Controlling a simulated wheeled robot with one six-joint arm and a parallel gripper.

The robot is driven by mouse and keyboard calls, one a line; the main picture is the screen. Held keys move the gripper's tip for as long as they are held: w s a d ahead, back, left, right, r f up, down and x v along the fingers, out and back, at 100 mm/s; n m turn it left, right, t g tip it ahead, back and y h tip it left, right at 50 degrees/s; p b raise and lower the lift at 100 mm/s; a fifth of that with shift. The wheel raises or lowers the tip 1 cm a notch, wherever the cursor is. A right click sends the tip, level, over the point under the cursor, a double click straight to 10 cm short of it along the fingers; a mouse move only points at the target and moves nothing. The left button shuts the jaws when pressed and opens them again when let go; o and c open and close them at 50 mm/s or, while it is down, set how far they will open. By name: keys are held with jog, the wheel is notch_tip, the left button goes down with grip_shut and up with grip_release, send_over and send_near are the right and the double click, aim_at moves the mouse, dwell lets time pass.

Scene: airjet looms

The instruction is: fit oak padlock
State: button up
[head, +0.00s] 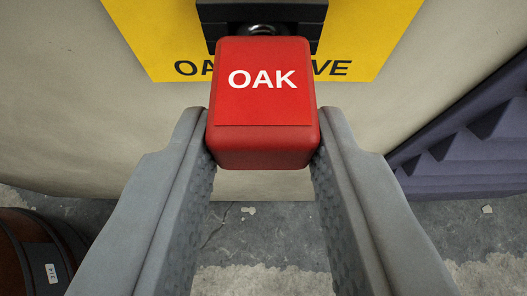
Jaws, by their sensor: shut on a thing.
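The oak padlock (263,105) is a red block with white "OAK" lettering on its face. My gripper (262,145) is shut on it, one grey finger on each side. The top of the padlock is close against a black fixture (262,12) on a yellow sign (395,25). Part of a metal shackle (262,30) shows between the padlock and the fixture. I cannot tell whether the shackle passes through the fixture. The sign's black lettering is partly hidden behind the padlock.
The sign is on a beige wall or panel (125,125). Purple ridged foam (465,150) is at the right. A brown round container (35,255) with a small white label stands at the lower left. The grey, worn concrete floor (235,230) shows below.

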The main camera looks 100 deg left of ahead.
jog(key=shift+s+a, duration=0.15)
jog(key=shift+a, duration=0.4)
jog(key=o, duration=1)
jog(key=shift+d, duration=0.1)
jog(key=v, duration=1.7)
jog(key=shift+d, duration=0.15)
